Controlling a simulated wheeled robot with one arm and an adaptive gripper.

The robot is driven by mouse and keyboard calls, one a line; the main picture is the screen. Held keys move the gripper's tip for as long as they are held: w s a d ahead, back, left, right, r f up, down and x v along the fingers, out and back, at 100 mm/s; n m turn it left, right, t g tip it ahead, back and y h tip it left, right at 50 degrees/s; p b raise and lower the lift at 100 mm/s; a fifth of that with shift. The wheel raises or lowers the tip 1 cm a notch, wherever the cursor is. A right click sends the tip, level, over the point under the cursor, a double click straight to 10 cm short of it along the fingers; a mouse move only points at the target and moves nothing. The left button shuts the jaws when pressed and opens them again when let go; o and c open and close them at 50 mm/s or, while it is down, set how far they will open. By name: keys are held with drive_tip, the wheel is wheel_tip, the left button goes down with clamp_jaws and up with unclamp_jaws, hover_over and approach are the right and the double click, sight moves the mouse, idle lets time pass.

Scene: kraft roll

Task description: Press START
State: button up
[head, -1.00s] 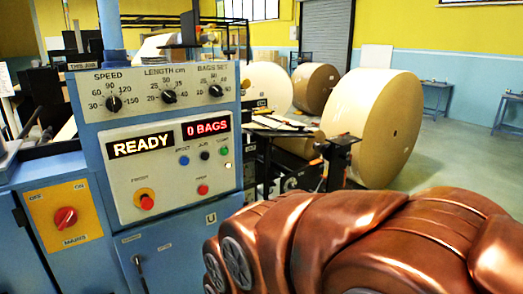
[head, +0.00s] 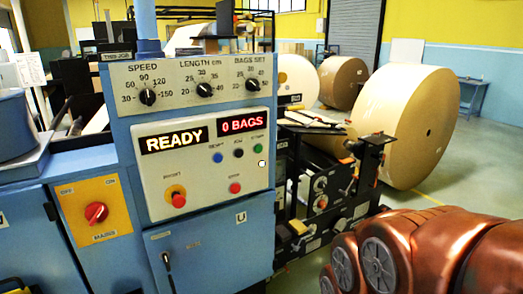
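The control panel (head: 150,194) faces me on the blue machine in the head view. Its displays read READY (head: 173,141) and 0 BAGS (head: 241,123). Below the displays are a blue button (head: 217,158), a black button (head: 238,153) and a green button (head: 258,149). Their labels are too small to read surely; the green one's may be START. A red button (head: 235,188) sits lower, and a red mushroom button on yellow (head: 177,198) is at lower left. A small white disc (head: 262,163) lies under the green button. My copper arm fills the bottom right; my gripper is out of view.
Three knobs for speed (head: 148,97), length (head: 204,90) and bags set (head: 252,86) sit above. A red mains switch (head: 96,213) is at left. Rollers and brackets (head: 320,190) stand right of the panel, with a large kraft roll (head: 408,127) behind. Floor shows at far right.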

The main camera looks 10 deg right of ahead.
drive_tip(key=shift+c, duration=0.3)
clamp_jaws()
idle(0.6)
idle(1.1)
